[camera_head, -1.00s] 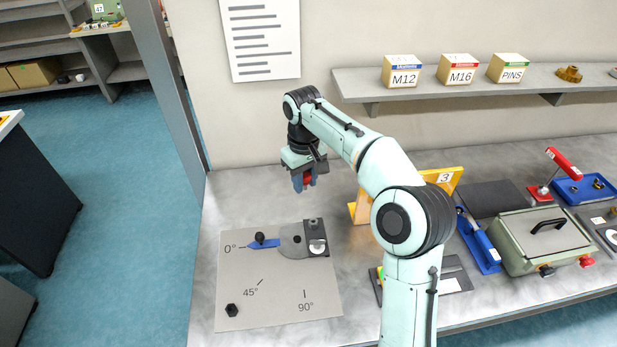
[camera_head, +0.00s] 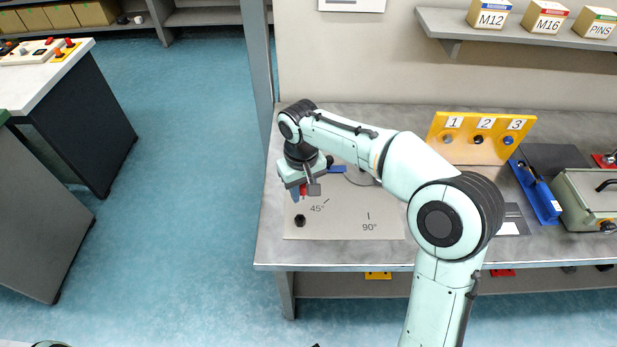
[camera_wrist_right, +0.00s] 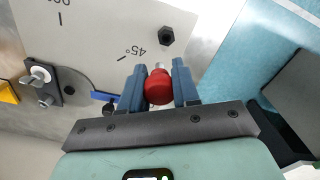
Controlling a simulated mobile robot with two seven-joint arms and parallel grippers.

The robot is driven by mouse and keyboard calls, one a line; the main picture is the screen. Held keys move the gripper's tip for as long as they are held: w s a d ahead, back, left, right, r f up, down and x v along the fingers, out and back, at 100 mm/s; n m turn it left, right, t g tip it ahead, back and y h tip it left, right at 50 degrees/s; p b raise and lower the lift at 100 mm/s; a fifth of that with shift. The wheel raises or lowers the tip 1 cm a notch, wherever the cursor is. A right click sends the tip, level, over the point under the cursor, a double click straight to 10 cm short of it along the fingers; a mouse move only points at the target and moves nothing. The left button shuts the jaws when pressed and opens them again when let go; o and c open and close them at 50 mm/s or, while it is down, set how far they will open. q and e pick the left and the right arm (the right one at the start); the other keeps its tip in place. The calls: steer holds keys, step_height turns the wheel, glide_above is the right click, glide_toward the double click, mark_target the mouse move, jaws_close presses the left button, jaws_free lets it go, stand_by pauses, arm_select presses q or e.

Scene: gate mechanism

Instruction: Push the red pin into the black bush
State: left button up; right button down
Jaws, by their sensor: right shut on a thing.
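The red pin (camera_head: 303,189) is between the blue fingers of my right gripper (camera_head: 299,193). In the right wrist view the gripper (camera_wrist_right: 158,82) is shut on the pin's red head (camera_wrist_right: 158,88), and a pale tip shows beyond it. The black bush (camera_head: 300,220) stands near the front left corner of the grey plate (camera_head: 340,220). It also shows in the right wrist view (camera_wrist_right: 166,36), ahead of the pin and apart from it. The pin is above the plate, between the bush and the blue pointer (camera_head: 338,169).
The yellow stand (camera_head: 475,150) with numbers 1, 2 and 3 stands right of the plate, partly behind my right arm. A blue tray (camera_head: 537,195) lies further right. The plate around the bush is clear. The bench's front edge (camera_head: 340,262) is close by.

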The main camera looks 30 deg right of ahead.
steer(key=shift+s+a+f, duration=0.2)
steer(key=shift+a+f, duration=0.1)
steer(key=shift+a, duration=0.3)
steer(key=b, duration=0.4)
glide_above(300, 215)
steer(key=f, duration=0.5)
steer(key=shift+s+a, duration=0.25)
steer(key=shift+s, duration=0.1)
arm_select(q)
steer(key=f, duration=0.1)
steer(key=s+f, duration=0.1)
steer(key=f, duration=0.1)
steer(key=s+f, duration=0.1)
steer(key=shift+a+f, duration=0.25)
steer(key=shift+a, duration=0.05)
steer(key=shift+f+b, duration=0.3)
arm_select(e)
steer(key=shift+f, duration=0.65)
arm_select(q)
steer(key=shift+s+f+b, duration=0.25)
steer(key=shift+f+b, duration=0.45)
arm_select(e)
steer(key=shift+f, duration=1.5)
steer(key=c, duration=0.8)
jaws_free()
